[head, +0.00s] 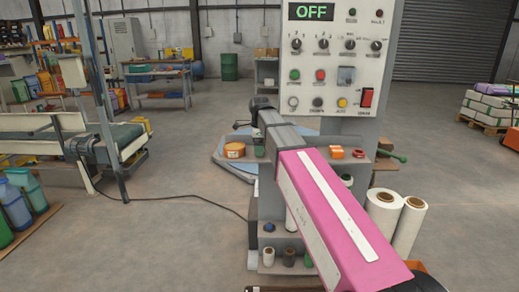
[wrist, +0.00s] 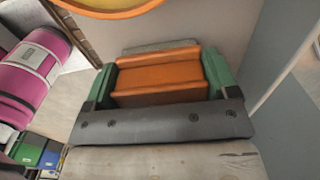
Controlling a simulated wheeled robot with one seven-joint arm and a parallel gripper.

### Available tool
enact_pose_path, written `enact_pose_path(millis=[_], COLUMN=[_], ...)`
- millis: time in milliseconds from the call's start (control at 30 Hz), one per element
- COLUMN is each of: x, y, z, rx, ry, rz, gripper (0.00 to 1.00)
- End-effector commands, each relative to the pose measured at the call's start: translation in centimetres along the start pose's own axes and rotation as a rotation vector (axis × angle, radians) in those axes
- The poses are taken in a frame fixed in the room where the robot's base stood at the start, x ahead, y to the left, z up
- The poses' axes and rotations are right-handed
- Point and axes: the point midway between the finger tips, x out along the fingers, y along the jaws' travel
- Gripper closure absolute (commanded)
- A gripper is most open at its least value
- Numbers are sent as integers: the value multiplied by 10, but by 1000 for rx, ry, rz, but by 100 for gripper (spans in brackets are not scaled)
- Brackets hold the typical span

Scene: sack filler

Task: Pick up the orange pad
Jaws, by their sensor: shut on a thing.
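In the wrist view, my gripper (wrist: 160,80) has green fingers on a dark grey bar. The fingers are closed on the orange pad (wrist: 157,75), a ridged orange block that fills the gap between them. One finger touches its left end and the other its right end. A grey edge shows just beyond the pad. In the head view, my pink and grey arm reaches towards the shelf below the control panel, and I cannot make out the fingers or the held pad there.
A control panel (head: 341,75) reading OFF stands behind my arm. On the shelf are an orange round tin (head: 235,150), a small orange box (head: 337,153) and a red item (head: 358,153). White rolls (head: 408,228) stand at right.

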Motion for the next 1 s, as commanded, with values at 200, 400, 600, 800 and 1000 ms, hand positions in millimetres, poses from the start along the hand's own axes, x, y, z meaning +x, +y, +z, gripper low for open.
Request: enact_pose_path(millis=[200, 400, 600, 800, 1000], x=[-9, -35, -63, -88, -103], y=[0, -1, 39, 76, 99], z=[0, 0, 14, 31, 41], rx=[0, 0, -3, -3, -2], ry=[0, -1, -1, -1, 0], rz=[-1, -2, -2, -2, -1], gripper=[44, 44, 44, 44, 44])
